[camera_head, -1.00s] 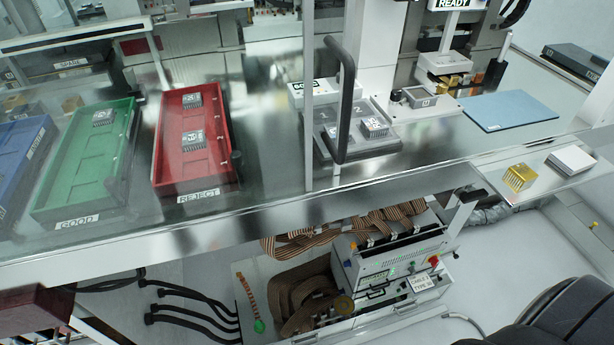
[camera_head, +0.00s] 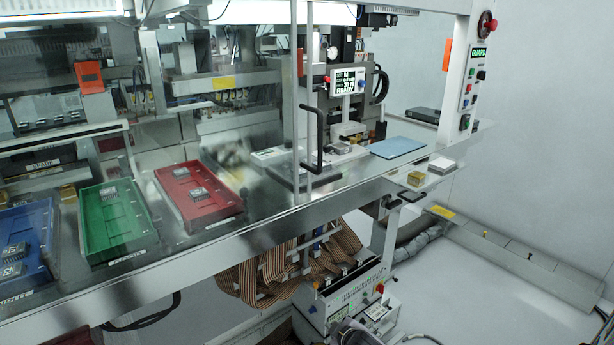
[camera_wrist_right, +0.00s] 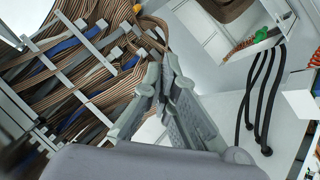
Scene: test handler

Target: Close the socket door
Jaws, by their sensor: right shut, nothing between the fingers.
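A framed glass door with an upright black bar handle (camera_head: 315,140) stands at the front of the handler. To the right of the handle the bay looks uncovered, with a small socket station (camera_head: 350,130) under the READY display (camera_head: 346,80). I cannot tell for sure which panel is the socket door. My right gripper (camera_wrist_right: 166,72) is shut and empty in the right wrist view, its fingertips together in front of ribbon cables. In the head view only part of my right arm shows at the bottom edge, well below the handle. My left gripper is not seen.
Red (camera_head: 203,194), green (camera_head: 115,220) and blue (camera_head: 25,248) trays stand behind glass. A blue mat (camera_head: 397,147) lies right of the station.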

